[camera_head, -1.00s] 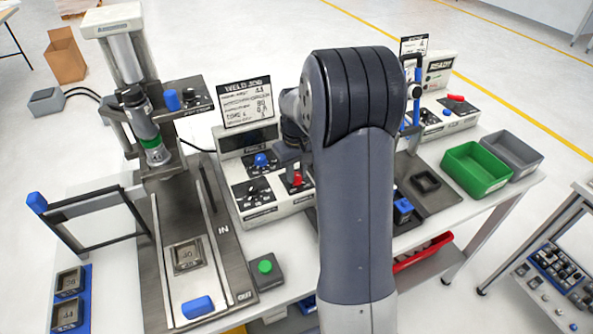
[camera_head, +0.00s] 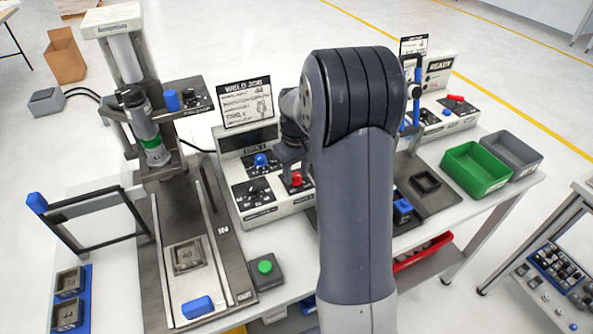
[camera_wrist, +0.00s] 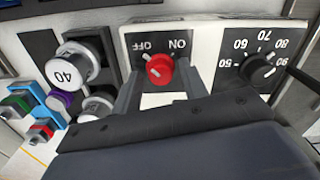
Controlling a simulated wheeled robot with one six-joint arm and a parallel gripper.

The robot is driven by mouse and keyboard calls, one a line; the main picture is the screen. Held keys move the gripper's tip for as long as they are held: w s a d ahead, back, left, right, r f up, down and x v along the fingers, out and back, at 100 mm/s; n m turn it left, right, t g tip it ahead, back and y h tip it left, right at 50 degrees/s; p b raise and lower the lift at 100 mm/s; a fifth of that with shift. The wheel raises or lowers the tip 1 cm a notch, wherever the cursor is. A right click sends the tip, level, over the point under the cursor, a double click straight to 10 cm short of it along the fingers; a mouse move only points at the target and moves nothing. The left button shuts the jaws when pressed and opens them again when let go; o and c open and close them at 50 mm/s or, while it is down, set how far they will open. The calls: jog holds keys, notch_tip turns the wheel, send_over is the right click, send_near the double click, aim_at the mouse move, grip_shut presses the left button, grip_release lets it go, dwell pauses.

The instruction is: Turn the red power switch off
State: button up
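In the head view, the red switch (camera_head: 296,180) sits on the front of the white welder control box (camera_head: 262,212). My gripper (camera_wrist: 160,82) is open, with one finger on each side of the knob. Contact with the knob cannot be told. In the head view my arm hides most of the gripper.
A black numbered dial (camera_wrist: 262,66) is right of the switch in the wrist view; a silver knob marked 40 (camera_wrist: 72,66) is left. A blue knob (camera_head: 261,160) is on the same box. Another red switch (camera_head: 455,98) is on the right-hand box. A green bin (camera_head: 476,168) stands right.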

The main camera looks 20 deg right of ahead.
aim_at(297, 175)
jog(key=shift+o, duration=0.5)
jog(key=shift+r, duration=0.1)
notch_tip(297, 175, up, 11)
jog(key=shift+f+b, duration=0.2)
jog(key=shift+b, duration=0.15)
notch_tip(297, 175, down, 11)
jog(key=shift+r+p, duration=0.1)
jog(key=shift+p, duration=0.25)
jog(key=shift+m, duration=0.3)
